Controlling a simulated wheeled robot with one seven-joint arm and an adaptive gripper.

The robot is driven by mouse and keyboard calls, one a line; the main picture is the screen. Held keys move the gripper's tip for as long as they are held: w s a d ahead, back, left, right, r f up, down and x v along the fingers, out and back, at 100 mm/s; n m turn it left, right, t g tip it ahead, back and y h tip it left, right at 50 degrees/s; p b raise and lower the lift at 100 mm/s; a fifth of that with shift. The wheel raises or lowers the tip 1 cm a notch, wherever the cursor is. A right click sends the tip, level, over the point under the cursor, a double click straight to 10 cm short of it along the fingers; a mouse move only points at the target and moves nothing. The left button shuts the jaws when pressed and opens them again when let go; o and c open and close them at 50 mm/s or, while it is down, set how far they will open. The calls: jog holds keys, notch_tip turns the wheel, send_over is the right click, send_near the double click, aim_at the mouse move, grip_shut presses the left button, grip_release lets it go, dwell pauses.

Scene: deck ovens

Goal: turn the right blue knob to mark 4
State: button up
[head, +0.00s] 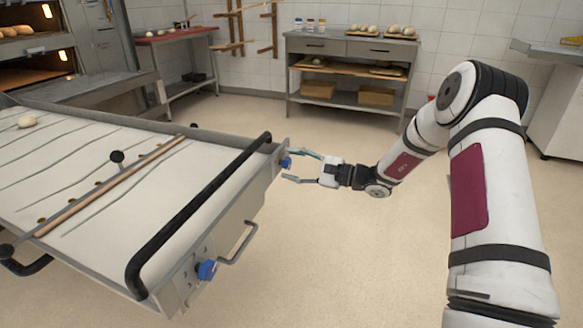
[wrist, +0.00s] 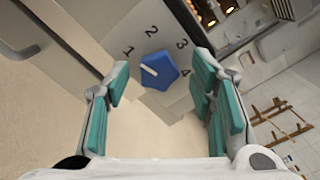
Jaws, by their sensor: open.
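The right blue knob (head: 286,162) is on the end panel of the long canvas-topped loader (head: 100,165), at its far corner. In the wrist view the blue knob (wrist: 160,71) has a white pointer aimed toward mark 1 (wrist: 128,50). Mark 4 (wrist: 186,72) is printed to its right, with 2 and 3 above. My gripper (head: 290,165) is open in front of this knob, with one finger on either side. Its fingers look apart from the knob; I cannot tell whether the tips touch it. A second blue knob (head: 206,270) is on the near corner of the panel.
A black bar (head: 195,210) runs along the loader's end, and a metal handle (head: 240,245) juts from the panel between the knobs. A steel shelf table (head: 347,75) with dough stands against the back wall. The floor right of the loader is clear.

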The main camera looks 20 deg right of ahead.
jog(key=shift+w+a, duration=0.25)
jog(key=shift+a, duration=0.05)
jog(key=shift+c, duration=0.5)
grip_shut()
jog(key=shift+r+p, duration=0.1)
jog(key=shift+p, duration=0.2)
